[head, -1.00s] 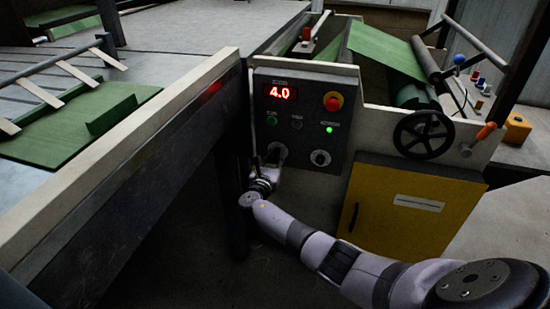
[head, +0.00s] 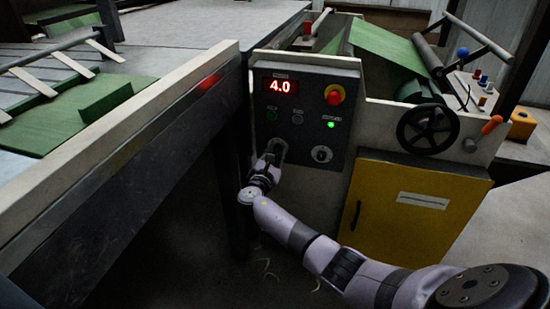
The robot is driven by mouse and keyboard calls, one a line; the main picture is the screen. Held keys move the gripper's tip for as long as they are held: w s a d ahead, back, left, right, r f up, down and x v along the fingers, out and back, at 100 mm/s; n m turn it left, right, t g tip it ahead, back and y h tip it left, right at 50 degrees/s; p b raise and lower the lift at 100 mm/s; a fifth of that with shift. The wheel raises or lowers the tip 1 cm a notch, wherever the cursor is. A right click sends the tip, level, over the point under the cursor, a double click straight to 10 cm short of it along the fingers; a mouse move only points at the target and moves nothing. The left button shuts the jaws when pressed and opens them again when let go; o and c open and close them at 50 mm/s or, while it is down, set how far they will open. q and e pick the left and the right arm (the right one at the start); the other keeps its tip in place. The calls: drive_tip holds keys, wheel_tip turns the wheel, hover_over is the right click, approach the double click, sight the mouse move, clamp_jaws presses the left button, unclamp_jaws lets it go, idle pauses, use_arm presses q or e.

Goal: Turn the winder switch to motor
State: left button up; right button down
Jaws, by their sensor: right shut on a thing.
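The dark control panel (head: 345,95) carries a red 4.0 display (head: 281,87) and two rotary switches along its bottom. My right gripper (head: 276,150) is at the lower left of the panel, shut on the left rotary switch. Its fingers cover that switch, so the pointer's direction and the label cannot be read. The right rotary switch (head: 321,154) is uncovered, a dark knob on a pale dial, apart from my gripper. I cannot read which switch is named for the winder. My left gripper is out of view.
A red stop button (head: 334,95) and a lit green lamp (head: 331,125) sit above the switches. A black handwheel (head: 427,129) and yellow cabinet door (head: 405,205) lie to the right. The conveyor's long side rail (head: 130,165) stands close left of the panel.

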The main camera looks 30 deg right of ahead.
use_arm(q)
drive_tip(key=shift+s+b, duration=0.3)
drive_tip(key=shift+b, duration=0.55)
use_arm(e)
drive_tip(key=shift+f+m, duration=0.15)
drive_tip(key=shift+m, duration=1.35)
drive_tip(key=c, duration=1.7)
unclamp_jaws()
drive_tip(key=v, duration=1.2)
